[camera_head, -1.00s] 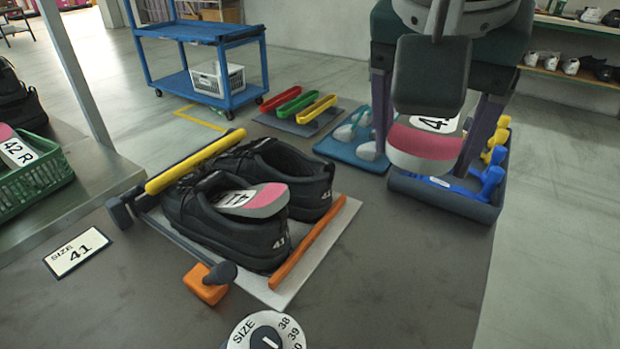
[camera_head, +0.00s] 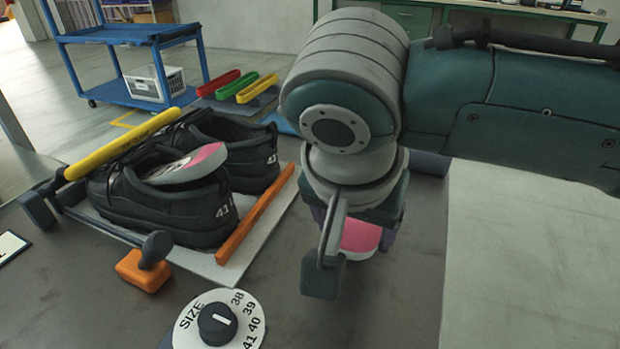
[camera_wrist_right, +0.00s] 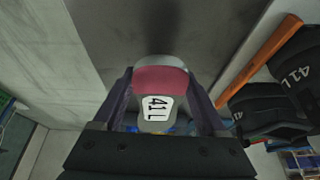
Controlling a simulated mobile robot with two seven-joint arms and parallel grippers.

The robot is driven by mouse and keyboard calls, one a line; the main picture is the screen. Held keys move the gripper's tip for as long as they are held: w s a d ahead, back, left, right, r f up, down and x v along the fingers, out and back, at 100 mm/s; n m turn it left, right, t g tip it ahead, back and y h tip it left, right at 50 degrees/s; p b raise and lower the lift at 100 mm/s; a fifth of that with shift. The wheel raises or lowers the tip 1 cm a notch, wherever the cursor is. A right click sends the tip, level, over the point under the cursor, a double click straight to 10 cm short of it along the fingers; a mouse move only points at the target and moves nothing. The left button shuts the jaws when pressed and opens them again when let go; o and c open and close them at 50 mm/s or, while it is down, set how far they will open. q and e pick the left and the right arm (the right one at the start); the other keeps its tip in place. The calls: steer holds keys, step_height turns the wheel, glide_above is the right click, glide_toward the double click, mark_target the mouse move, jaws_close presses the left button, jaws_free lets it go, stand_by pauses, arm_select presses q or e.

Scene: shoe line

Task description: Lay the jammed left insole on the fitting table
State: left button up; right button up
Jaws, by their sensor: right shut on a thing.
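My right gripper (camera_head: 355,226) is shut on an insole (camera_head: 361,237) with a pink heel and grey edge. A black shoe (camera_head: 165,205) marked 41 holds another pink-heeled insole (camera_head: 190,165). A second black shoe (camera_head: 255,160) stands behind it. My left gripper is not in view.
The shoes stand on a light plate (camera_head: 225,268) between a yellow bar (camera_head: 120,146) and an orange bar (camera_head: 255,215). An orange block (camera_head: 143,270) and a size dial (camera_head: 220,325) are in front. Bare table lies around the dial's right.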

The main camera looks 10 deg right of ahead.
mark_target(349, 270)
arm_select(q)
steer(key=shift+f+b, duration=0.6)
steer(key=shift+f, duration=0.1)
arm_select(e)
step_height(349, 270, down, 4)
steer(key=shift+r, duration=0.1)
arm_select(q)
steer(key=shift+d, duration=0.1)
